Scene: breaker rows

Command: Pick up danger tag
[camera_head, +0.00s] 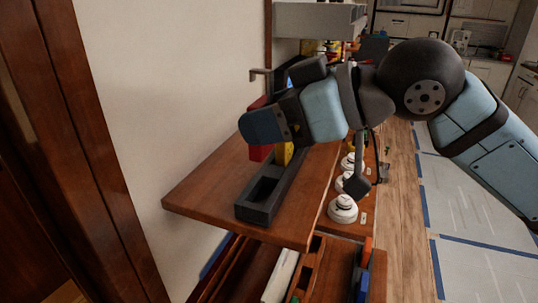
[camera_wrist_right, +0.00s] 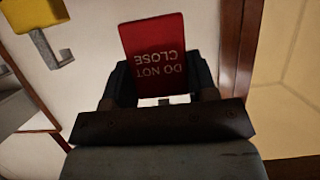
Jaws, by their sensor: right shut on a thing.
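The danger tag (camera_wrist_right: 158,50) is a red rectangle with pale "DO NOT CLOSE" lettering, upside down in the right wrist view. My right gripper (camera_wrist_right: 160,88) is shut on its lower part, with a dark finger on either side. In the head view my right gripper (camera_head: 278,122) is above the wooden shelf, near the wall. My left gripper is not in view.
A dark slotted tray (camera_head: 256,212) stands on the wooden shelf (camera_head: 195,197), with a yellow disc-like thing (camera_head: 284,153) at its far part. White round pieces (camera_head: 343,209) line the right side. A grey hook (camera_head: 262,74) juts from the wall. The shelf's front left is clear.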

